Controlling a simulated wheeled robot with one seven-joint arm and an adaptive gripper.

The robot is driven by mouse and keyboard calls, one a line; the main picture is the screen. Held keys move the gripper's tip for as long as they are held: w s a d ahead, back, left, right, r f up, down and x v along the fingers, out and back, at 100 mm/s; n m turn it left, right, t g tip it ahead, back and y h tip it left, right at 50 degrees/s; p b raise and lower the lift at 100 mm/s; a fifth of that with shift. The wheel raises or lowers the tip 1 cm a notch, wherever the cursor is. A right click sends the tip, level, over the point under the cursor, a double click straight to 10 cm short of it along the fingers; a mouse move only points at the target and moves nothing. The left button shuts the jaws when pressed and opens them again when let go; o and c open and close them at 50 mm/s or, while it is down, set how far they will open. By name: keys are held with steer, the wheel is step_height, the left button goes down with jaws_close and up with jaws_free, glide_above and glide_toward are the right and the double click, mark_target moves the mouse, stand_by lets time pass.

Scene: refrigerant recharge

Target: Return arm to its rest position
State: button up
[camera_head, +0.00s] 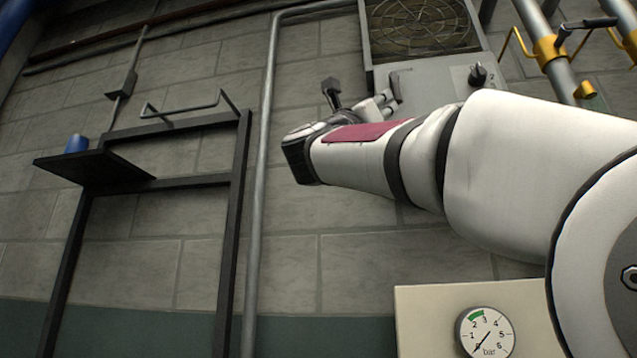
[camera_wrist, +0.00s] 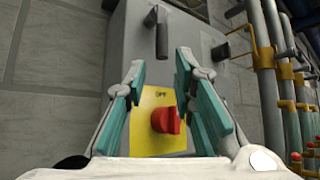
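My arm (camera_head: 500,170) reaches from the right edge across the head view, with its wrist in front of the grey wall. My gripper (camera_head: 385,98) is partly hidden behind the wrist there. In the wrist view my gripper (camera_wrist: 160,75) is open, with two teal-padded fingers apart and nothing between the pads. Beyond the fingers is a grey cabinet (camera_wrist: 120,45) with a yellow plate (camera_wrist: 147,105) and a red knob (camera_wrist: 166,120). The plate's lettering appears to read OFF. I cannot tell exactly how far the fingers are from the knob.
A black handle (camera_wrist: 161,32) is on the cabinet above the plate. Pipes with yellow fittings (camera_head: 549,48) stand at the right. A pressure gauge (camera_head: 485,331) sits on a cream panel (camera_head: 425,315) below my arm. A black frame with a shelf (camera_head: 95,168) stands left, beside a vertical pipe (camera_head: 262,180).

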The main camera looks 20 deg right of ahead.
steer(key=shift+s+a+f, duration=0.15)
steer(key=shift+a+f, duration=0.15)
stand_by(0.5)
